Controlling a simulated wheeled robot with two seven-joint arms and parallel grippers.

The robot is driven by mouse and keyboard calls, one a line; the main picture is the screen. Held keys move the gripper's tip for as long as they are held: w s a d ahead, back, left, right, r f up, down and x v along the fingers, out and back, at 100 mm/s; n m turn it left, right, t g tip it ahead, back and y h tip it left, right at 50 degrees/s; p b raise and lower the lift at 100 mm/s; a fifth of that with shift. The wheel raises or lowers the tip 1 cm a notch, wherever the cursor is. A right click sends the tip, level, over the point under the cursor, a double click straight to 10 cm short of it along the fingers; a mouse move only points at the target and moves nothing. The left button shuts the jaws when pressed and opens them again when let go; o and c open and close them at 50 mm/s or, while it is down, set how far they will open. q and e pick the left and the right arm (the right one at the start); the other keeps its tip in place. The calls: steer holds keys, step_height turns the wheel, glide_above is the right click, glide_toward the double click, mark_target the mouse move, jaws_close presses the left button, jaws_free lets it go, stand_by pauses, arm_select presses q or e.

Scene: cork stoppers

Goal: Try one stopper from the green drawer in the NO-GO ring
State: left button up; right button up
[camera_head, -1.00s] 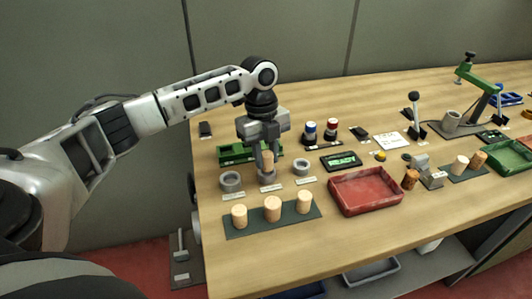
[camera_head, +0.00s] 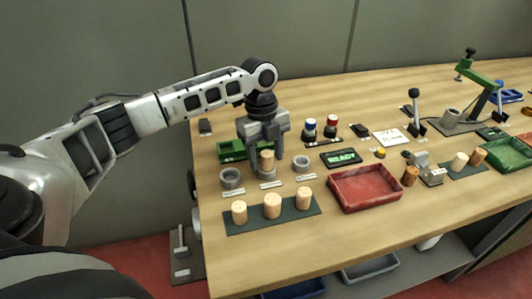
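My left gripper (camera_head: 267,158) is open, with its fingers apart on either side of a light cork stopper (camera_head: 267,161). The stopper stands upright at the middle grey ring (camera_head: 268,174); I cannot tell how deep it sits. One grey ring (camera_head: 231,179) is to its left and another (camera_head: 301,164) to its right. Small labels lie in front of the rings, too small to read, so I cannot tell which is the NO-GO ring. The green drawer (camera_head: 231,151) is behind the rings, partly hidden by the gripper. My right gripper is not in view.
Three stoppers stand on a dark green mat (camera_head: 290,217) in front of the rings. A red tray (camera_head: 365,189) lies to the right, with a display (camera_head: 341,158) reading "READY" behind it. A lever press (camera_head: 478,95) is far right.

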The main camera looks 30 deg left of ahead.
arm_select(q)
step_height(320, 180, up, 16)
steer(key=w+a, duration=0.1)
steer(key=a, duration=0.1)
stand_by(0.4)
steer(key=shift+f, duration=0.1)
stand_by(0.8)
